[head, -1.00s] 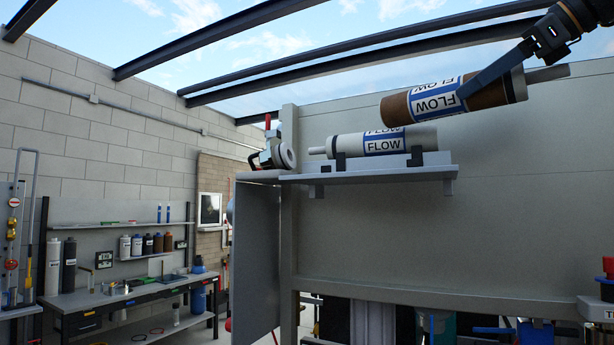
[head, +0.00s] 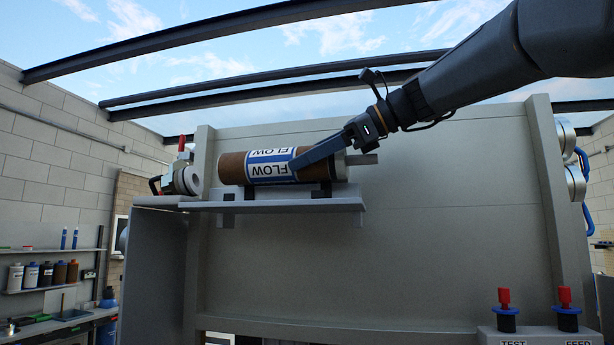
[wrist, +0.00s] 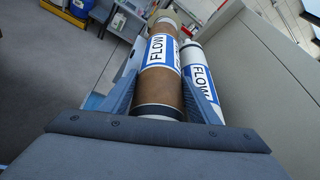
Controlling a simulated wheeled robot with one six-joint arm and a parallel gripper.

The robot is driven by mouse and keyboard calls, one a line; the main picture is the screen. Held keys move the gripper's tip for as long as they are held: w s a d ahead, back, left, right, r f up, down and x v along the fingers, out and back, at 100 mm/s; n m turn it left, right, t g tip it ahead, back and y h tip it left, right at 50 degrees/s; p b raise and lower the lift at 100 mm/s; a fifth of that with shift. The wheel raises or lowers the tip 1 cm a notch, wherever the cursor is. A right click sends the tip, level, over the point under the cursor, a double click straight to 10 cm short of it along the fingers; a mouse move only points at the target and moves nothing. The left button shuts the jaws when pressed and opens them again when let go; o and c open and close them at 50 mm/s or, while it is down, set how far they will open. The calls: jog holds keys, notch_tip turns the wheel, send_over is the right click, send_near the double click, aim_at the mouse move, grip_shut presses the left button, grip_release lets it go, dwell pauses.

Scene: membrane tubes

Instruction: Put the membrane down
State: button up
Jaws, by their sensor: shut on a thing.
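A brown membrane tube (head: 231,168) with a white and blue FLOW label lies roughly level in front of and over the wall shelf (head: 335,203) in the head view. My gripper (head: 294,164) is shut on it near its right end. The wrist view shows the brown tube (wrist: 160,90) between my two fingers. A white membrane tube (wrist: 203,85) with a FLOW label lies close beside it on the right there. In the head view the brown tube mostly hides the white one. Whether the brown tube touches the shelf or its cradles, I cannot tell.
A valve with a red handle (head: 186,176) stands at the shelf's left end. A grey panel wall (head: 450,200) is behind the shelf. Red-topped fittings (head: 506,310) sit on a box at lower right. The space below the shelf's front looks free.

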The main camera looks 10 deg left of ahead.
aim_at(309, 179)
jog(key=shift+f+p, duration=0.4)
jog(key=shift+f, duration=1.6)
jog(key=o, duration=1.7)
jog(key=shift+f, duration=0.1)
jog(key=shift+c, duration=0.2)
jog(key=b+v, duration=0.3)
jog(key=v, duration=0.9)
